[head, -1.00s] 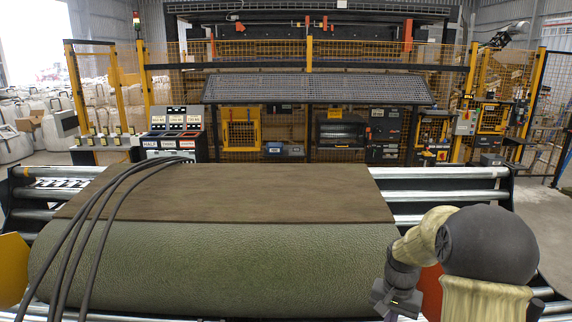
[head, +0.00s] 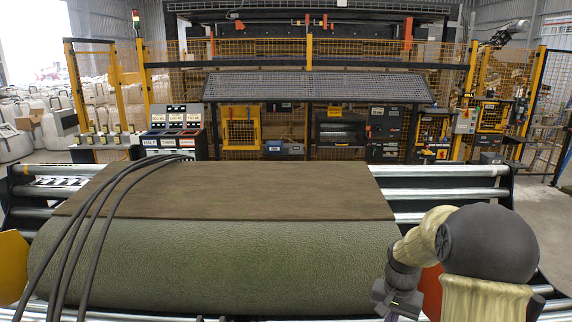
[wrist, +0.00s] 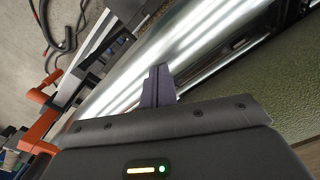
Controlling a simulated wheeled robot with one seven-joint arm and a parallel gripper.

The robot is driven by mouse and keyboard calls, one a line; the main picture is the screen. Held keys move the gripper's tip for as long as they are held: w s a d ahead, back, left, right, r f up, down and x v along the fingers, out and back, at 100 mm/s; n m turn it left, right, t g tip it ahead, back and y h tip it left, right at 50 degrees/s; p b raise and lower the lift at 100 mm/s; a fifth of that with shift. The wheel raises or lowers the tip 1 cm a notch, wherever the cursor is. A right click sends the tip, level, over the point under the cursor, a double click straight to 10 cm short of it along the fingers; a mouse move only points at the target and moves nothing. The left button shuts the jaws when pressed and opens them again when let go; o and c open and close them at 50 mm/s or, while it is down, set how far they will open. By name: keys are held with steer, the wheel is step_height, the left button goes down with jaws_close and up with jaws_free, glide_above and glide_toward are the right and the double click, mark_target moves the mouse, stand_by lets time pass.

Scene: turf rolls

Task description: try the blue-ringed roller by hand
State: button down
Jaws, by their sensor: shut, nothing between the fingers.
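Bare silver rollers of the conveyor show at the right (head: 450,172) and left (head: 32,214) of the turf roll in the head view. I can make out no blue ring on any roller in either view. My gripper (wrist: 158,84) is shut and empty in the wrist view, its fingers pressed together in front of a bright silver roller (wrist: 185,48); I cannot tell whether they touch it. In the head view my gripper is low at the right, beside the right end of the turf roll (head: 215,265), its fingertips hard to see.
The green turf roll with its flat brown part (head: 230,190) covers most of the conveyor. Black cables (head: 85,230) hang across the left. A yellow fence (head: 310,60) and control boxes (head: 385,135) stand behind. A dark hose (wrist: 50,40) lies on the floor at left.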

steer(key=shift+s+f+b, duration=0.2)
steer(key=shift+s+f, duration=0.1)
steer(key=shift+s, duration=0.45)
steer(key=shift+s+f+b, duration=0.2)
steer(key=shift+s+f, duration=0.1)
steer(key=shift+s, duration=0.45)
steer(key=shift+w+r+p, duration=0.1)
steer(key=shift+r+p, duration=1.6)
steer(key=shift+r, duration=0.4)
steer(key=s+a+r+n+t, duration=0.2)
steer(key=s+a+n, duration=0.4)
steer(key=s+a, duration=0.4)
steer(key=s, duration=0.3)
steer(key=shift+s+a+t+b, duration=0.15)
steer(key=shift+t+b, duration=0.15)
